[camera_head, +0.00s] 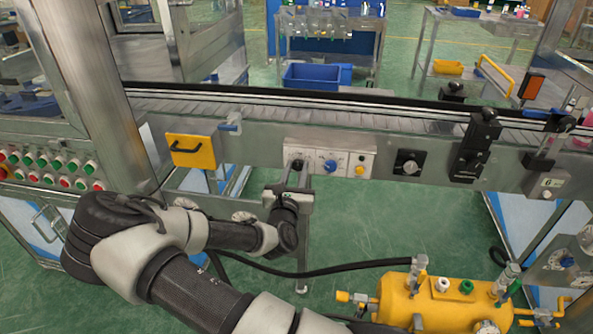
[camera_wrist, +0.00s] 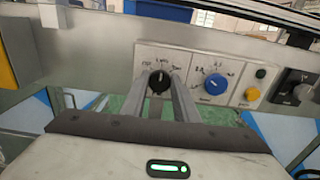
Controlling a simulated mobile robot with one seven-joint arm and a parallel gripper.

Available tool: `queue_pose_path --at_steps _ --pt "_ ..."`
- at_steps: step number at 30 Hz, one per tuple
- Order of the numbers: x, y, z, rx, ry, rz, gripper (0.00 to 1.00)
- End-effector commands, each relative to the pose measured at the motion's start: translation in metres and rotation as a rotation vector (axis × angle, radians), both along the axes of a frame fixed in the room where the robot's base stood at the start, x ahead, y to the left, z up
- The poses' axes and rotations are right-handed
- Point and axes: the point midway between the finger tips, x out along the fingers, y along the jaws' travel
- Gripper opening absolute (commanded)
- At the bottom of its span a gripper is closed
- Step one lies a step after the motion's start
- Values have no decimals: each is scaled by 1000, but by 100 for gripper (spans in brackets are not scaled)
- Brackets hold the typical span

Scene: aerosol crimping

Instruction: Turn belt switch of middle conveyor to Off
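A black rotary switch (camera_wrist: 158,82) with printed positions around it sits on the left of a white panel on the conveyor's side. In the head view the switch (camera_head: 297,163) is partly covered by my fingers. Its handle points roughly upward in the wrist view. My gripper (camera_wrist: 160,86) has its two fingers apart, one on each side of the switch, with a narrow gap seeming to remain. In the head view my gripper (camera_head: 296,174) reaches up to the panel from below. Whether the fingertips touch the switch is too small to tell.
Right of the switch are a blue knob (camera_wrist: 215,87) and a yellow button (camera_wrist: 252,94). A yellow handle plate (camera_head: 191,150) is on the left, a black knob (camera_head: 408,163) further right. The conveyor belt (camera_head: 300,110) runs above. A yellow tank (camera_head: 440,300) stands at lower right.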

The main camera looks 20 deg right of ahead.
Motion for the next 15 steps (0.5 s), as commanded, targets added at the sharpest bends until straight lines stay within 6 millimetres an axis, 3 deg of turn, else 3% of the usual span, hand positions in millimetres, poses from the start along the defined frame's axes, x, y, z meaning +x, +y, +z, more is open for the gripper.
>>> queue_pose_path --at_steps 1,3,15 --pt "0 0 0 0 0 0 16" --pt "0 0 0 0 0 0 5" --pt "0 0 5 -64 46 -1 5"
